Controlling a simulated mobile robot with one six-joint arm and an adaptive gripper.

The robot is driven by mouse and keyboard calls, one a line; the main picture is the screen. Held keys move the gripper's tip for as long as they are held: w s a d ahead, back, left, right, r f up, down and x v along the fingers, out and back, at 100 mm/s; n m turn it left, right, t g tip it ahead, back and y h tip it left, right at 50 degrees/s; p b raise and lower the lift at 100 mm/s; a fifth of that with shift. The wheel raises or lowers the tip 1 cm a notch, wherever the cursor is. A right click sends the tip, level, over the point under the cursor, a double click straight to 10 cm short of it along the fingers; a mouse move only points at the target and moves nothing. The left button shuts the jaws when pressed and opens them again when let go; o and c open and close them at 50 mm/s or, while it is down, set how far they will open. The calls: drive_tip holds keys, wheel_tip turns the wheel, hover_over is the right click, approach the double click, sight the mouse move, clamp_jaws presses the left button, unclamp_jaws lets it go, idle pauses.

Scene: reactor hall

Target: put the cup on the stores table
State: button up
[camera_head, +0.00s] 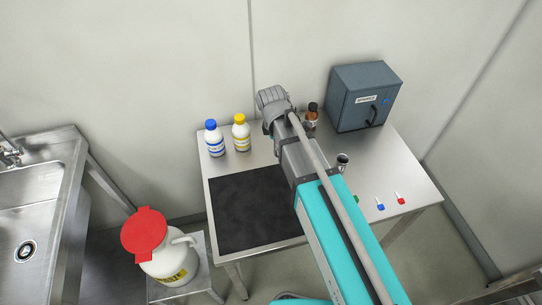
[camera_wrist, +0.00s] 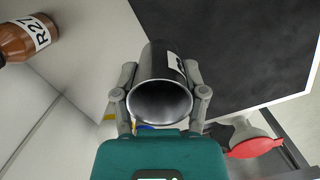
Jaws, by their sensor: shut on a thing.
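The cup (camera_wrist: 158,62) is a dark metallic vessel with a pale rim and a label partly in view. In the wrist view its open mouth faces the camera. My gripper (camera_wrist: 160,82) is shut on it, one finger on each side of its wall. In the head view my arm hides the held cup and the fingers. A steel table (camera_head: 370,178) stands under my arm; no sign naming it as the stores table is visible. My wrist is over its back part, near the bottles. Whether the cup touches the table is hidden.
A black mat (camera_head: 245,208) covers the table's left front. Blue-capped (camera_head: 214,141) and yellow-capped (camera_head: 241,134) bottles, a brown bottle (camera_head: 312,118) and a grey cabinet (camera_head: 362,97) stand behind. A small dark vessel (camera_head: 343,162) and coloured tags (camera_head: 380,206) are right. A red-lidded jug (camera_head: 170,264) stands left.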

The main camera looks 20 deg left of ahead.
drive_tip(key=shift+w+a+f+b, duration=0.4)
drive_tip(key=shift+a+f+b, duration=0.1)
drive_tip(key=shift+f+b, duration=0.3)
drive_tip(key=shift+w+a+f+b, duration=0.4)
drive_tip(key=shift+a+f+b, duration=0.2)
drive_tip(key=shift+f, duration=0.25)
drive_tip(key=shift+w+a+f+b, duration=0.45)
drive_tip(key=shift+f+b, duration=0.25)
drive_tip(key=shift+f, duration=0.15)
drive_tip(key=shift+w+a+f+b, duration=0.25)
drive_tip(key=shift+a+f+b, duration=0.15)
drive_tip(key=shift+f+b, duration=0.35)
drive_tip(key=shift+d+f+b, duration=0.1)
drive_tip(key=shift+f+b, duration=1.15)
drive_tip(key=shift+b, duration=0.05)
drive_tip(key=shift+f, duration=0.15)
drive_tip(key=o, duration=1.2)
drive_tip(key=shift+c, duration=0.2)
drive_tip(key=shift+r, duration=0.2)
wheel_tip(320, 180, up, 12)
drive_tip(key=a+p, duration=0.1)
drive_tip(key=p, duration=1.1)
drive_tip(key=shift+s+a, duration=0.2)
drive_tip(key=shift+a, duration=0.2)
